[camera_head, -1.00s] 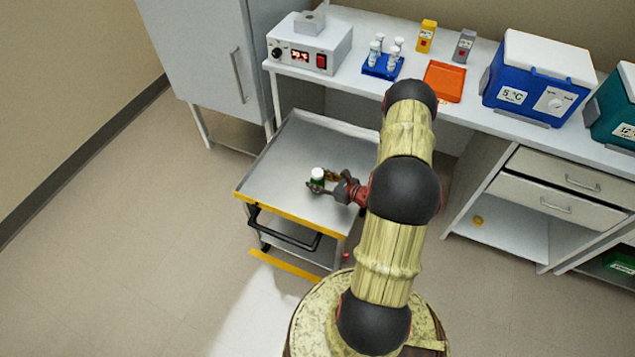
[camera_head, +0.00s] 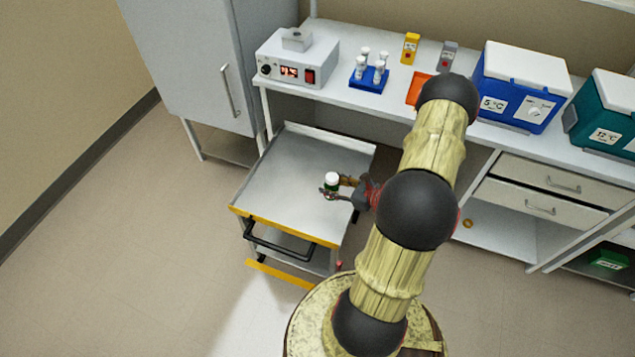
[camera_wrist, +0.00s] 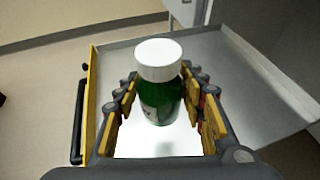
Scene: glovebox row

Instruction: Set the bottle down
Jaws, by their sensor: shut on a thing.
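A small green bottle with a white cap (camera_head: 332,180) is upright between the fingers of my gripper (camera_head: 340,188). The wrist view shows the bottle (camera_wrist: 160,85) close up, with a pale label, and the yellow-padded fingers of my gripper (camera_wrist: 163,108) on both sides of it. My gripper is shut on the bottle. Both are over the grey top of a cart (camera_head: 290,170) with a yellow front edge. I cannot tell whether the bottle's base touches the cart top.
The cart top is otherwise bare, with free room left of the bottle. Behind it, a bench holds a heater box (camera_head: 297,62), a blue tube rack (camera_head: 369,79), an orange tray (camera_head: 417,90) and a blue cooler (camera_head: 520,90). A grey cabinet (camera_head: 190,70) stands at left.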

